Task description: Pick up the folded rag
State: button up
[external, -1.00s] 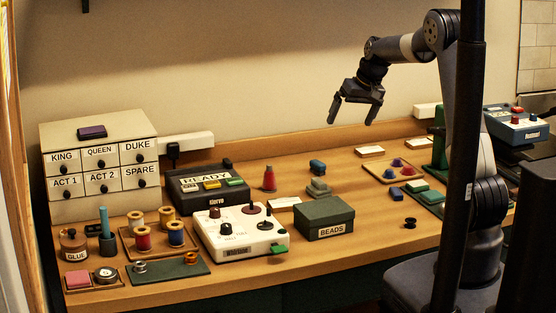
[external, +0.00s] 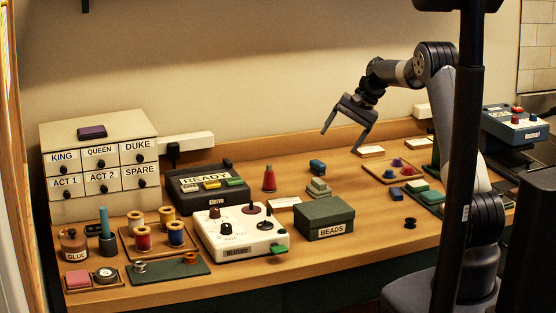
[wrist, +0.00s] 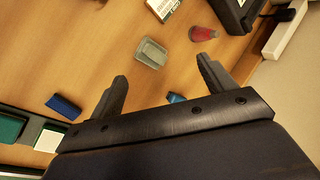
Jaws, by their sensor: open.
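The folded rag (external: 319,186) looks like a small grey-green layered pad on the wooden table.
Near the rag stand a red cone (external: 269,179), a blue item (external: 317,166), the BEADS box (external: 325,220) and a white control box (external: 241,236). A wooden tray (external: 393,170) with small pieces lies to the right. Bare table lies right of the rag.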

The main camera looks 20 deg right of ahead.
aim_at(319, 181)
jog(key=w+d+f+m+y+b, duration=0.1)
jog(key=f+m+y+b, duration=0.1)
jog(key=f+m, duration=0.1)
jog(key=w+d+f+m+g+y+b, duration=0.1)
jog(key=w+f+m+y+b, duration=0.1)
jog(key=f+m+b, duration=0.1)
jog(key=w+d+f+m+g+y+b, duration=0.1)
jog(key=f+m+y+b, duration=0.1)
jog(key=f+m+y, duration=0.1)
jog(key=shift+w+d+f+m, duration=0.15)
jog(key=shift+f+m, duration=0.2)
jog(key=shift+f, duration=0.3)
jog(key=shift+w+a+f+m, duration=0.15)
jog(key=shift+f+m, duration=0.2)
jog(key=shift+f, duration=0.25)
jog(key=shift+d+f+m+y+b, duration=0.2)
jog(key=shift+d+m+y+b, duration=0.1)
jog(key=shift+m+y+b, duration=0.1)
jog(key=shift+g, duration=0.3)
jog(key=x, duration=0.4)
jog(key=shift+s+a+p, duration=0.1)
jog(key=shift+a+p, duration=0.25)
jog(key=shift+w+p+x, duration=0.15)
jog(key=shift+p+x, duration=0.2)
jog(key=shift+x, duration=1.15)
jog(key=shift+w+p+x, duration=0.2)
jog(key=shift+p+x, duration=0.15)
jog(key=shift+x, duration=1.2)
jog(key=shift+c, duration=0.4)
jog(key=c, duration=0.9)
